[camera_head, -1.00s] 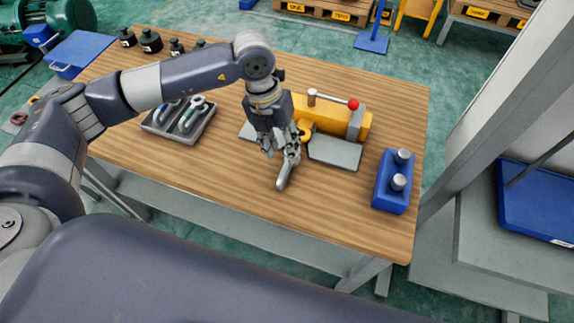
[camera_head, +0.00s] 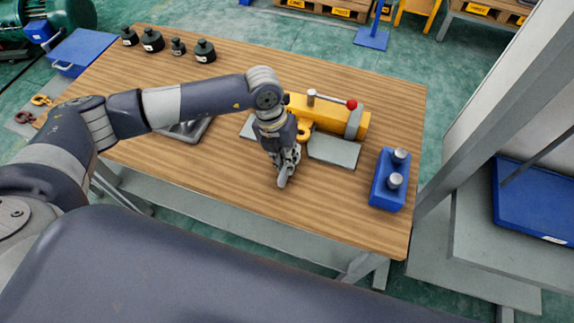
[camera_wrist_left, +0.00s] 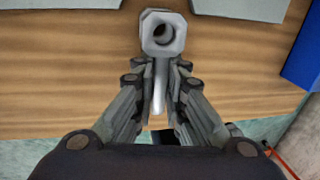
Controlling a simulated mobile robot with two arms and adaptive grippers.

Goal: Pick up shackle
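My left gripper (camera_head: 285,165) hangs over the table, in front of the yellow hoist. Its fingers are shut on a grey metal shackle (camera_head: 284,179). In the left wrist view the fingers (camera_wrist_left: 160,95) close on the shackle's narrow shank from both sides, and the shackle's end with a round hole (camera_wrist_left: 163,35) points away from the palm. My right gripper is not in view.
A blue block with two pegs (camera_head: 386,192) is at right. A grey tray (camera_head: 186,135) is mostly hidden under my forearm. Several black weights (camera_head: 152,41) stand far left.

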